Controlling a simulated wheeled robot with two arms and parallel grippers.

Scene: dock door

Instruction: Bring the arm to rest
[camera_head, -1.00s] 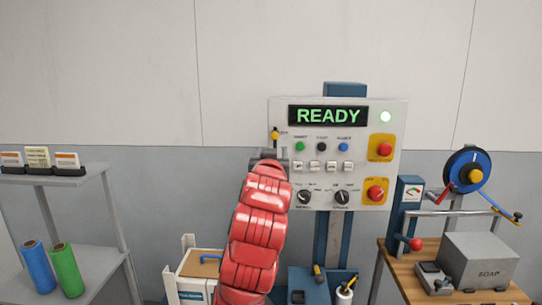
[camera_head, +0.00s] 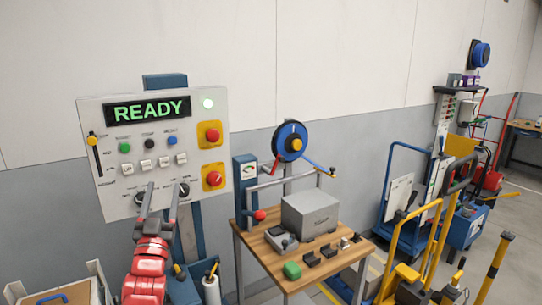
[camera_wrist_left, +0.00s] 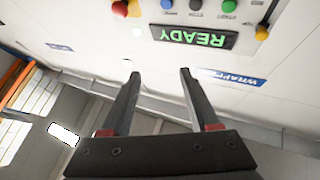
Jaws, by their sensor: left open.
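My left arm is red and comes up from the bottom of the head view. Its gripper (camera_head: 160,190) is open, with its two grey fingers apart in front of the lower part of a white control panel (camera_head: 105,180). In the left wrist view the open fingers (camera_wrist_left: 157,75) have nothing between them. The panel's display (camera_head: 147,110) reads READY in green and also shows upside down in the wrist view (camera_wrist_left: 195,36). The gap between fingertips and panel cannot be judged exactly. My right gripper is not in view.
Yellow and blue carts (camera_head: 402,185) stand farther right.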

